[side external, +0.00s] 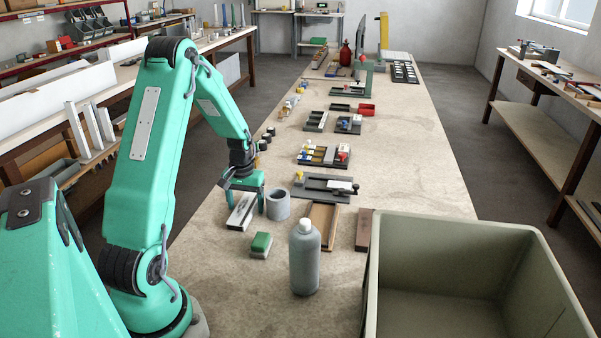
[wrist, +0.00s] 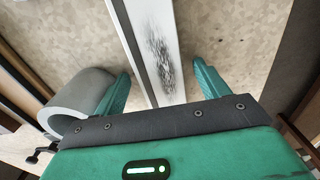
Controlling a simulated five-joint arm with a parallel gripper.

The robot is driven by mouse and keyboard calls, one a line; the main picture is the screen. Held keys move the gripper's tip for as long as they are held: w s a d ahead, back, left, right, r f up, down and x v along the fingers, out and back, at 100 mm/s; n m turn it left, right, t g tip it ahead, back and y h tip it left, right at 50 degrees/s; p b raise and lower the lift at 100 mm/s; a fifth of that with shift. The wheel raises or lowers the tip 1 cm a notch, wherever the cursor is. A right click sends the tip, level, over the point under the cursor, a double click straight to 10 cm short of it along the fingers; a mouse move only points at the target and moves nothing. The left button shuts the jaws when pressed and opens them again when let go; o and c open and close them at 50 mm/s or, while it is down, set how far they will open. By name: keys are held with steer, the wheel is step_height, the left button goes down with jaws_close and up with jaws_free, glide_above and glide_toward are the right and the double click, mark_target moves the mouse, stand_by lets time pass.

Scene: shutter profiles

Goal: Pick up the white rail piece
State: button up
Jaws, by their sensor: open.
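The white rail piece (side external: 241,212) lies on the bench under my gripper in the side external view. In the wrist view the rail (wrist: 150,25) is a long white profile running up and out of the top of the picture, with dark speckled scuffs on its face. My gripper (side external: 247,199) is open, with green fingers pointing down. In the wrist view the fingers of my gripper (wrist: 163,83) stand on either side of the rail, with visible gaps. I cannot tell exactly how high the fingertips are above the bench.
A grey ring (side external: 278,207) stands close right of the gripper; in the wrist view it (wrist: 75,105) sits beside the left finger. A green-topped sponge (side external: 261,244), a grey bottle (side external: 305,262), a wooden tray (side external: 323,227) and a large bin (side external: 545,285) are nearer.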

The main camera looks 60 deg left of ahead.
mark_target(246, 205)
stand_by(0.3)
steer(key=c, duration=1.1)
steer(key=shift+r, duration=0.1)
step_height(246, 205, up, 10)
steer(key=shift+w, duration=0.1)
stand_by(0.4)
steer(key=w+d+r+m, duration=0.3)
steer(key=w+d+r, duration=0.1)
steer(key=d, duration=0.5)
steer(key=w+d+r+m, duration=0.3)
steer(key=w+d+r, duration=0.1)
steer(key=d, duration=0.6)
steer(key=w+d+r+m, duration=0.3)
steer(key=d+r, duration=0.3)
steer(key=d, duration=0.4)
steer(key=shift+w, duration=0.8)
